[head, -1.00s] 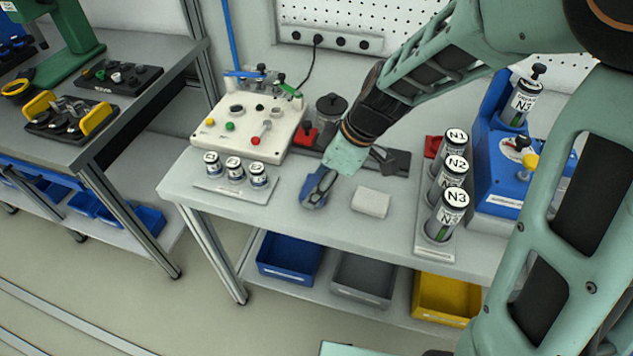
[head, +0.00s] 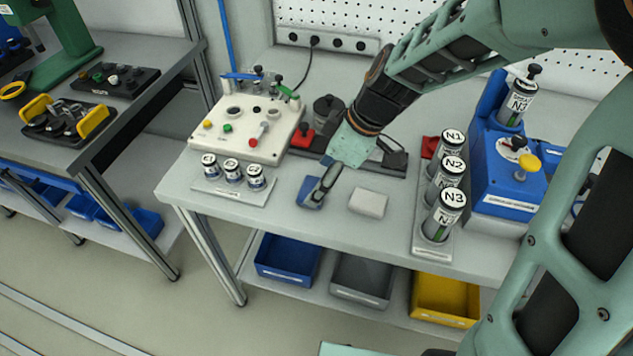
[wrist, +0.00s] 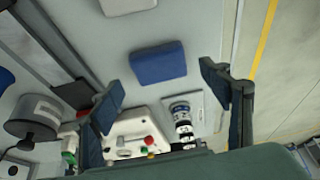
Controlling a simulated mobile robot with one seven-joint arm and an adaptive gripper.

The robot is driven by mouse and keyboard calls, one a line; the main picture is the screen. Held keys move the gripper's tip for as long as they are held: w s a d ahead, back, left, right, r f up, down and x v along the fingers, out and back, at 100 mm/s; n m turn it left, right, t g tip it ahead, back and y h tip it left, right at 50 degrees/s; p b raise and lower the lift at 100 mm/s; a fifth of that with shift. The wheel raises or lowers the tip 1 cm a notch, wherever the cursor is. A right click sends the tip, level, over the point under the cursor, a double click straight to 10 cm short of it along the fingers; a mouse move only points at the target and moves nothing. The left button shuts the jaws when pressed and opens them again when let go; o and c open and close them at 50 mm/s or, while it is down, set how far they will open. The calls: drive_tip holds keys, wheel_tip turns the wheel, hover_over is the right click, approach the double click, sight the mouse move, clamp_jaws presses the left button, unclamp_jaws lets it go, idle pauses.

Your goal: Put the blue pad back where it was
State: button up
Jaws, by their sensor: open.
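The blue pad (head: 307,190) lies flat on the workbench, left of a white pad (head: 368,202) and apart from it. In the wrist view the blue pad (wrist: 158,62) shows whole, with bare bench around it. My gripper (head: 322,194) is over the blue pad in the head view and hides part of it. In the wrist view my gripper (wrist: 168,92) has its fingers spread wide, with nothing held between them. A dark holder strip (head: 392,160) behind carries a red pad (head: 301,138); my arm hides part of the strip.
A white control box (head: 245,128) and a plate of small labelled jars (head: 232,174) stand at left. Tall canisters N1 to N3 (head: 447,190) and a blue machine (head: 503,175) stand at right. The bench's front edge is close to the blue pad.

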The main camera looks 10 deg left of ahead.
drive_tip(key=v, duration=0.9)
drive_tip(key=shift+w, duration=0.1)
